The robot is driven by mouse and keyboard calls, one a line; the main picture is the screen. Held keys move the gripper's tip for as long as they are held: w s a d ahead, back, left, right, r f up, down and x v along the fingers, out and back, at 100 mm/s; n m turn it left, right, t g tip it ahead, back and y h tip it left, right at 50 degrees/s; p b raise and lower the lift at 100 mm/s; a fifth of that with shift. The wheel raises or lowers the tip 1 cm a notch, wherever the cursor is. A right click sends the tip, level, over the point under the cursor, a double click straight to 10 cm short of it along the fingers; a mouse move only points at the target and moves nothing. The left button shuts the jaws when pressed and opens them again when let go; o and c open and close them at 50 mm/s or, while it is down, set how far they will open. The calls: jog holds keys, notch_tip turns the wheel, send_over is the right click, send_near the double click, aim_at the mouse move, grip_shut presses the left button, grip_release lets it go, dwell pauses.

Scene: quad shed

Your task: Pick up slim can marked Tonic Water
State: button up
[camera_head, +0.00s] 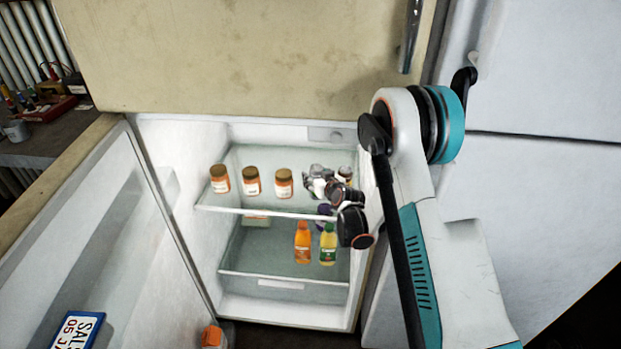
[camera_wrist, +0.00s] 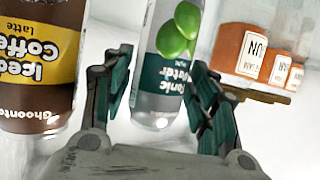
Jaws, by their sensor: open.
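The slim can marked Tonic Water (camera_wrist: 163,82) shows upside down in the wrist view, silver and dark green with a picture of green fruit. My gripper (camera_wrist: 160,95) is open, with one finger on each side of the can's lower part; I cannot tell if either finger touches it. In the head view my gripper (camera_head: 320,182) is at the right end of the fridge's upper shelf, and the can there is hidden or too small to make out.
A brown Iced Coffee Latte can (camera_wrist: 40,65) stands close beside my gripper. Orange jars (camera_wrist: 255,55) stand on the other side, also on the upper shelf (camera_head: 265,212). Orange (camera_head: 303,243) and yellow (camera_head: 328,245) bottles stand below. The open fridge door (camera_head: 90,240) is left.

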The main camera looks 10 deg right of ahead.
jog(key=shift+w+f, duration=0.2)
jog(key=shift+w, duration=0.2)
jog(key=shift+s+r, duration=0.1)
jog(key=c, duration=1.1)
jog(key=shift+o, duration=0.2)
